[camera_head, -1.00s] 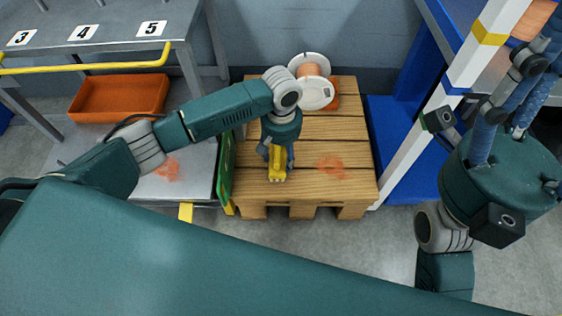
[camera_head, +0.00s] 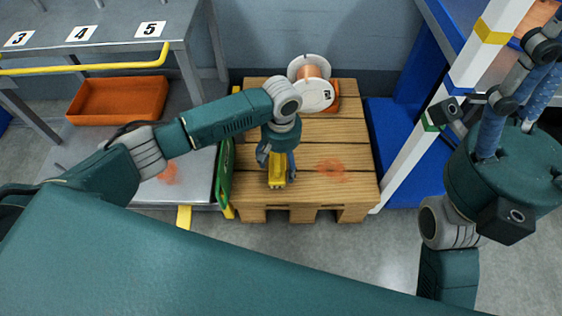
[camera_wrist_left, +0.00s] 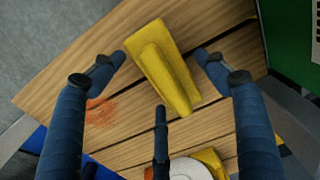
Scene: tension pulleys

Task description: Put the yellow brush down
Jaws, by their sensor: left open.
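The yellow brush (camera_head: 277,174) is on the wooden pallet, under my left gripper (camera_head: 276,162). In the left wrist view the brush (camera_wrist_left: 164,68) lies on the planks between the blue fingers of my left gripper (camera_wrist_left: 162,66). The fingers are spread, with bare wood showing between them and the brush. The gripper's palm hides part of the brush in the head view. My right gripper (camera_head: 522,82) is at the right edge, away from the brush, with its blue fingers pointing up; its opening is unclear.
The pallet (camera_head: 345,130) has an orange smudge (camera_head: 331,170) and a copper wire spool (camera_head: 314,88) at its back. A green board (camera_head: 225,172) stands along its left edge. A white post (camera_head: 405,155) rises on the right. An orange tray (camera_head: 119,100) sits at left.

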